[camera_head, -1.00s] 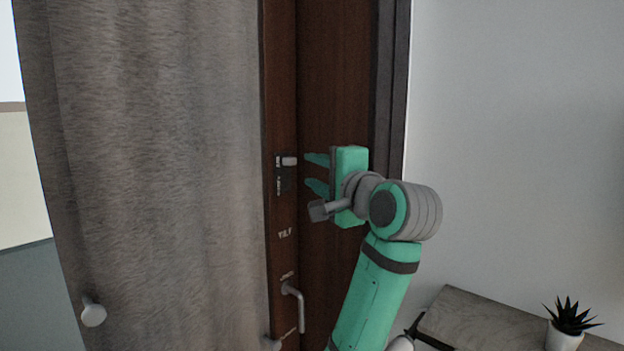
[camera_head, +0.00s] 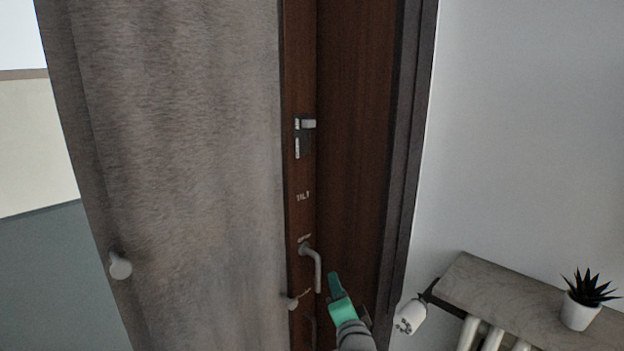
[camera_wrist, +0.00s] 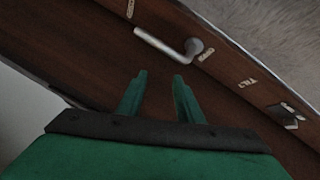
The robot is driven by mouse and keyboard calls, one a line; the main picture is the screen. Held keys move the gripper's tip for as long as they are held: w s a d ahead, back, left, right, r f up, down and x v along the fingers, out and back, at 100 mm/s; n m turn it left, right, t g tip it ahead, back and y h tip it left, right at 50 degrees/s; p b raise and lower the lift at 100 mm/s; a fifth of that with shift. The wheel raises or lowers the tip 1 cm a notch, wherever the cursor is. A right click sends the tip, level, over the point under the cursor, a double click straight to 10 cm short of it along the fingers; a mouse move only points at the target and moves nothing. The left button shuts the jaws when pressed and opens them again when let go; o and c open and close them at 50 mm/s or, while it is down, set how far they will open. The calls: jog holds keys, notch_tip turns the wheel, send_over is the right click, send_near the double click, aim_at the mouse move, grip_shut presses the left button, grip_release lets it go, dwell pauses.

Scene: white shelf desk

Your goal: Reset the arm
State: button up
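My green gripper (camera_head: 335,285) is low in the head view, just right of the silver door handle (camera_head: 314,266), with part of my arm below it cut off by the frame. In the wrist view my gripper (camera_wrist: 160,80) shows two green fingers spread apart with nothing between them. The handle (camera_wrist: 168,45) lies beyond the fingertips, with a visible gap. The brown wooden door or window frame (camera_head: 350,150) stands behind the gripper. A small latch (camera_head: 306,124) with a dark plate sits higher on it.
A grey curtain-like panel (camera_head: 170,160) with a round knob (camera_head: 120,265) fills the left. A marbled shelf (camera_head: 480,290) with a potted succulent (camera_head: 580,308) stands at the lower right, above white pipes. A white valve knob (camera_head: 409,317) is near its left end. The white wall above is clear.

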jog(key=s+a+f+n+g+h, duration=0.15)
jog(key=s+f+n, duration=0.35)
jog(key=s+f, duration=1.95)
jog(key=s+a+r+n, duration=0.1)
jog(key=s+a+n, duration=0.1)
jog(key=s, duration=1.2)
jog(key=s+a+r+n, duration=0.1)
jog(key=s+a+n, duration=0.2)
jog(key=s, duration=1.1)
jog(key=shift+s+r+n, duration=0.2)
jog(key=shift+s+n, duration=0.2)
jog(key=shift+n, duration=0.7)
jog(key=shift+w+a, duration=0.1)
jog(key=shift+w, duration=0.05)
